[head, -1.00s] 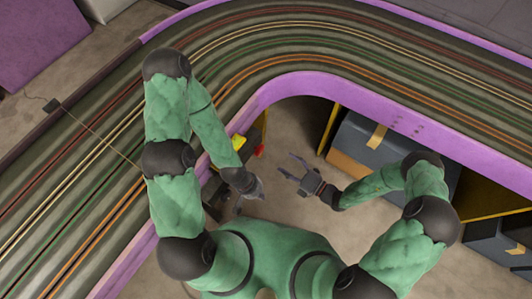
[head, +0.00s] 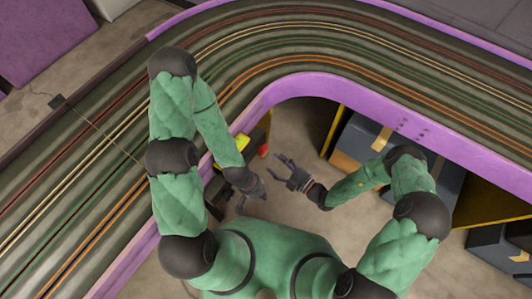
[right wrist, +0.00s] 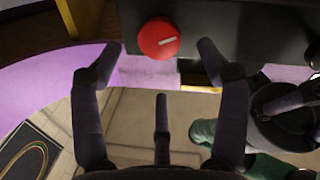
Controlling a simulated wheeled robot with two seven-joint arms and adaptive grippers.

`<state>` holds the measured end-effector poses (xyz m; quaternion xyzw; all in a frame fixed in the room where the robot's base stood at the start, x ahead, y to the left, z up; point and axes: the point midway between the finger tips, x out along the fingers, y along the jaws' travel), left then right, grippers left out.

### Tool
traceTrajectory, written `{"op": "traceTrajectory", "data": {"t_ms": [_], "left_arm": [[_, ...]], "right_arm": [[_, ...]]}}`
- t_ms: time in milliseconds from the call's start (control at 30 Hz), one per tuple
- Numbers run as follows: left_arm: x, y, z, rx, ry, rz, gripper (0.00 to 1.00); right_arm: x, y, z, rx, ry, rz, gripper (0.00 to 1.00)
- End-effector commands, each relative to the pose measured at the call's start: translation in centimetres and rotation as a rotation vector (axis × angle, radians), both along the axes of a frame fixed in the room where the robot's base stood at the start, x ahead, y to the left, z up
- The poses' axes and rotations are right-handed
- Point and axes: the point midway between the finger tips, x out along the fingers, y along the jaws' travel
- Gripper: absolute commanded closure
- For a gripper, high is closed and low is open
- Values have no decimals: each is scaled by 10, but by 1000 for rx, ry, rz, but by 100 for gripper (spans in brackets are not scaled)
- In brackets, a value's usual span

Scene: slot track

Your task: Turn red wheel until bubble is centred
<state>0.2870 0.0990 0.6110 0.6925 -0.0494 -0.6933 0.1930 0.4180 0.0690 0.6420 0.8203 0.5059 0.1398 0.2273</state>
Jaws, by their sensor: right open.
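The red wheel (head: 264,150) is on the inner side of the purple-edged track. In the right wrist view it shows as a round red knob (right wrist: 158,40) with a white mark, on a dark panel. My right gripper (head: 279,161) is open and empty. In the right wrist view its fingers (right wrist: 160,55) reach up on either side below the wheel, apart from it. A yellow part (head: 243,141) beside the wheel is partly covered by my left arm; I cannot make out a bubble. My left gripper (head: 252,201) is low beside the track, its jaws unclear.
The curved slot track (head: 290,50) with its purple wall (head: 300,84) bends around my front. Dark boxes (head: 358,140) stand under the track on the right. Bare floor (head: 295,125) lies between the wheel and the boxes.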

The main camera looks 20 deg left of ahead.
Motion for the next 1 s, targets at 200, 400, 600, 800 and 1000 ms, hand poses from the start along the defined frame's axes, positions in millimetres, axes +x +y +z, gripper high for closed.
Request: {"op": "traceTrajectory", "data": {"t_ms": [200, 400, 600, 800, 1000], "left_arm": [[0, 0, -9, 0, 0, 0, 100], [0, 0, -14, 0, 0, 0, 100], [0, 0, -16, 0, 0, 0, 100], [0, 0, -16, 0, 0, 0, 100], [0, 0, -16, 0, 0, 0, 100]], "right_arm": [[14, 30, -1, 0, -2, 3, 25], [24, 49, -1, -1, -2, 1, 25], [28, 56, 0, 1, -2, 0, 25], [28, 56, 0, 0, -1, -1, 25], [28, 56, 0, 0, -1, -1, 65]]}}
